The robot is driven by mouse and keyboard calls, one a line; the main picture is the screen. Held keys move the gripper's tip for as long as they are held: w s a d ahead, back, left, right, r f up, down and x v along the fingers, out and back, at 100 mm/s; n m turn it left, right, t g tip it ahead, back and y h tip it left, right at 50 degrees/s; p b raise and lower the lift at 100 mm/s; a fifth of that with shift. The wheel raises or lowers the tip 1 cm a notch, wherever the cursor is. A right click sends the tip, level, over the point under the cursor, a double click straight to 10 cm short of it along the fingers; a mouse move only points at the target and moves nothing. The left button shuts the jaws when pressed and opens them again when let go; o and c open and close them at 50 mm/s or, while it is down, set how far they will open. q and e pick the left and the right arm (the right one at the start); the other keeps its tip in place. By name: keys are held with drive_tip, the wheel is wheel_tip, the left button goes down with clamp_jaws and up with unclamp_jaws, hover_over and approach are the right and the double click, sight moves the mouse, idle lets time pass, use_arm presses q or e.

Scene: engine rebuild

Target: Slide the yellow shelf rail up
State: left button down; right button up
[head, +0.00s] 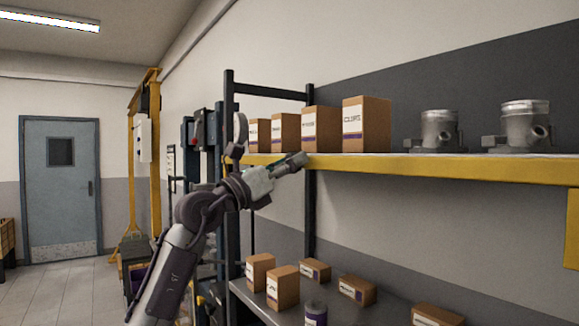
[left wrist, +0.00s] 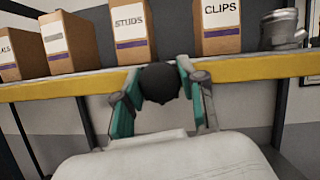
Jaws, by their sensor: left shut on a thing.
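The yellow shelf rail (head: 430,170) runs along the front edge of the upper shelf and looks level in the head view. It also crosses the left wrist view (left wrist: 262,68). My left gripper (head: 301,158) reaches from the lower left to the rail's left part. A dark round shape between the fingers hides part of the rail and the exact contact. My right gripper is in neither view.
Several cardboard boxes (head: 367,125) and two metal housings (head: 525,126) stand on the upper shelf. More boxes (head: 283,287) and a dark canister (head: 316,314) are on the lower shelf. A dark upright post (head: 310,215) stands near the gripper. Open floor lies at left.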

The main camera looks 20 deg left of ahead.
use_arm(q)
wheel_tip(320, 180, up, 5)
drive_tip(key=shift+r+p, duration=0.1)
drive_tip(key=shift+p, duration=1.15)
drive_tip(key=shift+s+a, duration=0.1)
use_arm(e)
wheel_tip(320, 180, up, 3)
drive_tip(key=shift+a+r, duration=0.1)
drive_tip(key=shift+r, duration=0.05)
use_arm(q)
drive_tip(key=c, duration=0.7)
unclamp_jaws()
drive_tip(key=shift+o, duration=0.2)
drive_tip(key=shift+f, duration=0.2)
drive_tip(key=v, duration=1.1)
drive_tip(key=shift+s+a, duration=0.2)
drive_tip(key=shift+s, duration=0.1)
drive_tip(key=shift+f, duration=0.1)
